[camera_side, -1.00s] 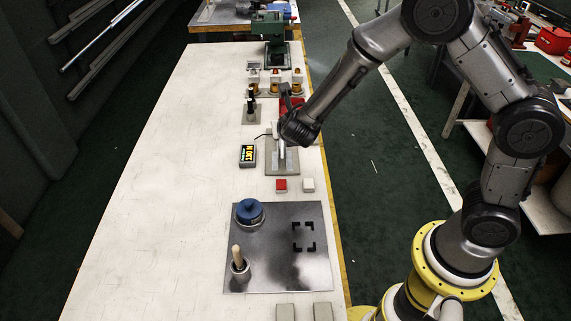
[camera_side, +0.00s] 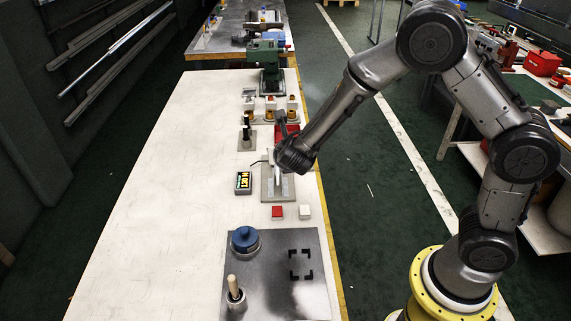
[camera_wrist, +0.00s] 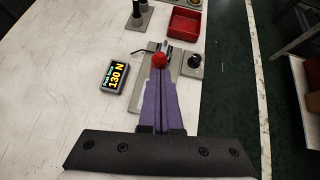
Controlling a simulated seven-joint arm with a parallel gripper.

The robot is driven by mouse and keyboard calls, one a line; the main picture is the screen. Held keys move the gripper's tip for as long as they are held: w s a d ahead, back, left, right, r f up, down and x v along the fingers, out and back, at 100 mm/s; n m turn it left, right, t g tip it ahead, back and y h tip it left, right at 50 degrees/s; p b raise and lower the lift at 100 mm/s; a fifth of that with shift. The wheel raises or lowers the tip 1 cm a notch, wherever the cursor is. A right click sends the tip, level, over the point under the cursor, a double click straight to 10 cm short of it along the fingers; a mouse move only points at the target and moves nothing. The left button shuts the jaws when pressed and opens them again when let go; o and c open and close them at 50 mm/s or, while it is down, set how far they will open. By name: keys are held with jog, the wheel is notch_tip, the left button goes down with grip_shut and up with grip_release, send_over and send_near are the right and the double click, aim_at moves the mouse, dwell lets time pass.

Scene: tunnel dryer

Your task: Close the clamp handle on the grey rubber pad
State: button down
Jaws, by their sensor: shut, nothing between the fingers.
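The clamp stands on a grey base plate (camera_side: 285,187), which also shows in the wrist view (camera_wrist: 172,112). In the wrist view a red knob (camera_wrist: 158,60) shows just beyond my fingertips, with metal clamp parts behind it. My gripper (camera_wrist: 160,72) is shut and empty, its purple fingers reaching up to the knob and seeming to touch it. In the side view my gripper (camera_side: 277,178) points down over the plate. My wrist and fingers hide much of the clamp, and I cannot make out the rubber pad clearly.
A display (camera_wrist: 116,77) left of the plate reads 130 N. A black knob (camera_wrist: 195,61) stands to the right, and a red tray (camera_wrist: 184,22) lies beyond. Red (camera_side: 278,212) and white (camera_side: 305,212) blocks sit nearer. The white bench (camera_side: 160,210) is clear at left.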

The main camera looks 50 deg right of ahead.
jog(key=r+v, duration=0.1)
jog(key=v, duration=1.1)
jog(key=shift+w+d+r, duration=0.2)
jog(key=shift+d+r, duration=0.05)
jog(key=shift+d, duration=0.1)
jog(key=s+d+r+m+g, duration=0.2)
jog(key=s+d+r+m, duration=0.7)
jog(key=s+d+m, duration=0.3)
jog(key=s+a+f+m+y, duration=0.1)
jog(key=s+a+m+y, duration=0.2)
jog(key=s+m, duration=0.2)
jog(key=s+a+f+m+g+y, duration=0.1)
jog(key=s+a+f+m+y, duration=0.1)
jog(key=s+m, duration=0.4)
jog(key=a+m+y, duration=0.1)
jog(key=a+m, duration=0.1)
jog(key=m, duration=0.3)
jog(key=shift+s+f+m, duration=0.2)
jog(key=shift+s+m, duration=0.05)
jog(key=shift+m, duration=0.15)
